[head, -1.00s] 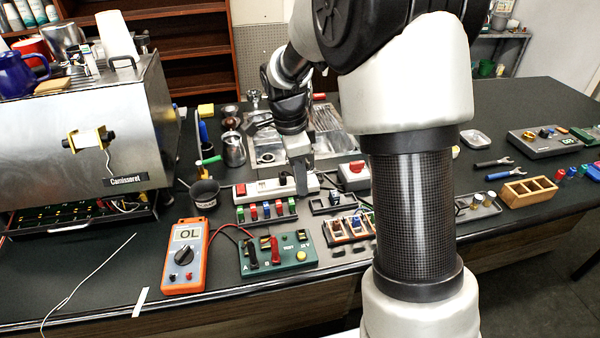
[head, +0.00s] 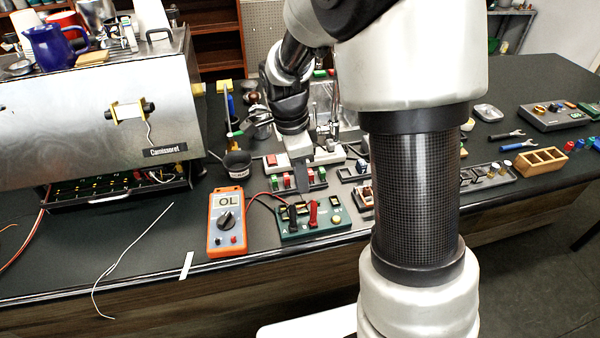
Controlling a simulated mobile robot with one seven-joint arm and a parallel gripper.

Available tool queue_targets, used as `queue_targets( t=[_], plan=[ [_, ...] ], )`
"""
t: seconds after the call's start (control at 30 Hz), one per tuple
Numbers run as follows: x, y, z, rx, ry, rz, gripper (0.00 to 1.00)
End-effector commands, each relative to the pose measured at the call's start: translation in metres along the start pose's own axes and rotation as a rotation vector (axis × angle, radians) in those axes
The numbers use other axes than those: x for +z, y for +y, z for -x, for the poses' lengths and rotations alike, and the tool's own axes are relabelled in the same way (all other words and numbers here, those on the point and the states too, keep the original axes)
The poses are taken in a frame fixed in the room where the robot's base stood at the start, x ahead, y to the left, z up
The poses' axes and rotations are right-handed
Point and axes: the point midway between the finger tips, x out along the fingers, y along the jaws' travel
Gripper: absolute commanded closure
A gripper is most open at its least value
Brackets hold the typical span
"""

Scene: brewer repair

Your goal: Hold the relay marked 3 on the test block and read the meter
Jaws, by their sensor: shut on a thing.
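My gripper (head: 301,180) points down at the middle of the relay rack (head: 284,192). It is shut on a relay there, mostly hidden by the dark fingers; its number cannot be read. Red and green relays show on both sides of the fingers. The green test block (head: 312,232) lies just in front of the rack, with a black and a red clip standing on it and a yellow round button at its right. The orange meter (head: 227,222) is left of the block. Its display reads OL, and a red lead runs from it to the block.
The steel brewer (head: 95,115) fills the left, its lower tray open. A black cup (head: 237,164) stands behind the meter. A loose white wire (head: 130,243) lies front left.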

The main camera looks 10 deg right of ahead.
Motion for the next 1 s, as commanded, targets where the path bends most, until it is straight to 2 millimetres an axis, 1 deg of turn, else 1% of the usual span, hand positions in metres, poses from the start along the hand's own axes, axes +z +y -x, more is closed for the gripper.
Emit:
queue_targets(
  t=[0.27,0.63,0.7,1.0],
  plan=[
    [0.002,0.0,-0.022,0.001,0.0,0.0,0.99],
    [0.007,0.0,-0.059,0.002,0.0,-0.001,0.99],
    [0.006,0.0,-0.054,0.0,0.0,0.0,0.99],
    [0.007,0.0,-0.055,0.0,0.0,0.0,0.99]
  ],
)
